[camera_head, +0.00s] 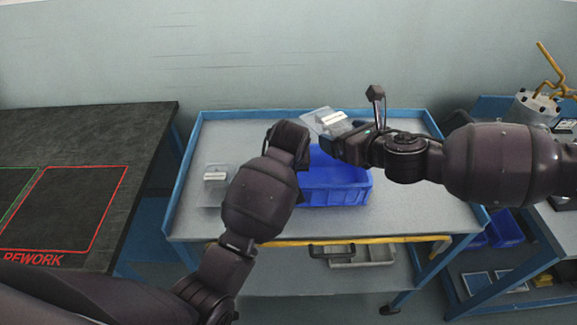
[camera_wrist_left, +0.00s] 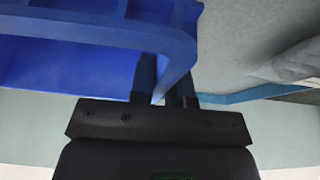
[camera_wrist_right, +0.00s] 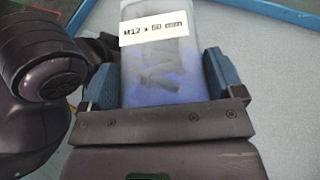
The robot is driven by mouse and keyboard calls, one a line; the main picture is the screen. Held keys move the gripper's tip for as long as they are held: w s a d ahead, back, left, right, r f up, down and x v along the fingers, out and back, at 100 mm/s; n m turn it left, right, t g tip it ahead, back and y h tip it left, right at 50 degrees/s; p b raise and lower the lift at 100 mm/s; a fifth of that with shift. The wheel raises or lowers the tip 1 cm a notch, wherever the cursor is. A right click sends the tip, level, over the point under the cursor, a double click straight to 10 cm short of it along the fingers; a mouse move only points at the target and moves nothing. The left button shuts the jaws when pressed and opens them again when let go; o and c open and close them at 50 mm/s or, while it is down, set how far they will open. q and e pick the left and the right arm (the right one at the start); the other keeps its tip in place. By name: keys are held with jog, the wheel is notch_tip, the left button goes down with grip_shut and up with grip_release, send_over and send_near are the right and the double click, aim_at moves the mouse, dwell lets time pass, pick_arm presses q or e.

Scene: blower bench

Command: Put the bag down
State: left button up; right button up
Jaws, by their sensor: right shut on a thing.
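A clear bag of dark bolts (camera_wrist_right: 158,60) with a white "M12" label sits between the fingers of my right gripper (camera_wrist_right: 160,85) in the right wrist view. My right gripper is shut on it. In the head view the bag (camera_head: 325,121) is held above the back of the cart, behind the blue bin (camera_head: 338,194). My left gripper (camera_wrist_left: 166,85) is at the wall of the blue bin (camera_wrist_left: 80,50), with a finger on either side of the rim. I cannot tell whether it grips it. In the head view its fingers are hidden behind my left wrist.
A second clear bag with a white label (camera_head: 215,178) lies on the left of the cart top (camera_head: 420,208). A dark bench with a red REWORK outline (camera_head: 75,205) stands at left. The cart top right of the bin is clear.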

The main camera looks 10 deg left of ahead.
pick_arm(q)
grip_shut()
pick_arm(e)
jog(key=shift+w+a+r, duration=0.1)
jog(key=shift+r, duration=0.15)
jog(key=w+d+r+n+g+y, duration=0.1)
jog(key=w+r+n+g+y, duration=0.15)
jog(key=w+n+g, duration=0.35)
jog(key=s+d+f+n+g+y, duration=0.1)
jog(key=s+d+n+g, duration=0.35)
jog(key=n+g, duration=0.2)
notch_tip(320, 180, down, 10)
jog(key=shift+a+g, duration=0.35)
jog(key=shift+f+m, duration=0.25)
jog(key=shift+f, duration=0.3)
dwell(0.3)
